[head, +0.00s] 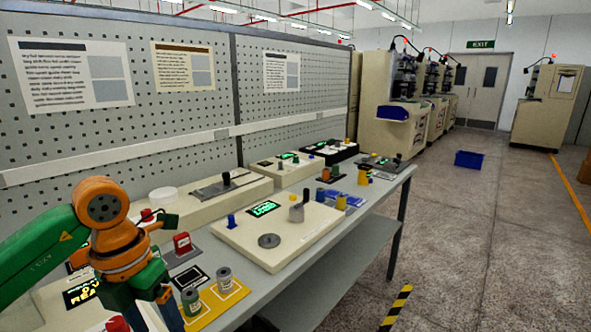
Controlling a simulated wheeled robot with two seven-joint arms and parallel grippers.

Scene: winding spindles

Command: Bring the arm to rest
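My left arm, green and orange, comes in from the left in the head view and reaches over the near end of the workbench (290,285). Its wrist bends down, and my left gripper (164,295) is at the lower left, mostly hidden by the wrist. I cannot see whether its fingers are apart or hold anything. A spool with a green middle (191,301) and a grey-topped spool (224,280) stand upright on a yellow-marked mat (212,302), just right of the gripper. My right arm and gripper are out of view.
A cream winding unit (285,238) with a grey disc and a green display lies mid-bench. More units and coloured spools stand farther along. A red block (182,243) stands behind the mat. A pegboard (180,120) backs the bench. The floor to the right is open, with a blue crate (469,159).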

